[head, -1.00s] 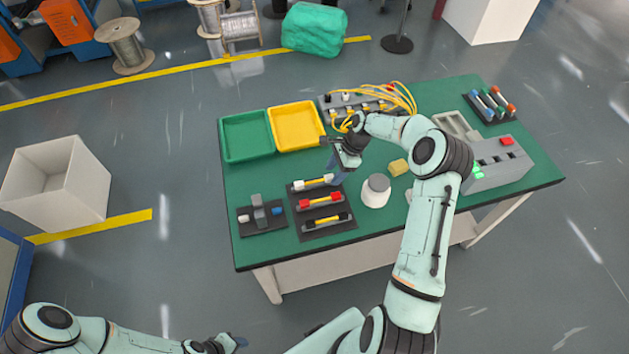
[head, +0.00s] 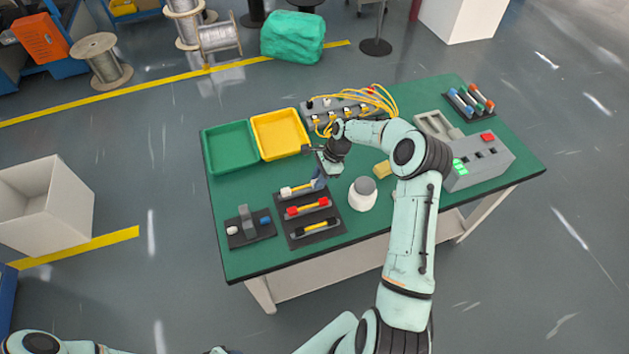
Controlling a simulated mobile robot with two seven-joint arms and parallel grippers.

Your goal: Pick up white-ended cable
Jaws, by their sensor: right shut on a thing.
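The white-ended cable (head: 298,189) is a short yellow cable at the top of the dark rack on the green table. Its left white end shows; its right end is hidden at my right gripper's fingers. My right gripper (head: 318,183) points down at the cable's right end and is shut on it. The cable still appears in or just at its slot; I cannot tell whether it is raised. Below it in the rack lie a red-ended cable (head: 308,208) and a black-ended cable (head: 315,227). My left arm shows only at the bottom left edge, its fingers out of frame.
A grey fixture (head: 247,222) stands left of the rack. Green (head: 229,147) and yellow (head: 279,134) trays lie behind. A white round container (head: 362,194) stands close right of the rack. A grey machine (head: 478,161) stands at the right. Green table (head: 240,264) is bare along the front.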

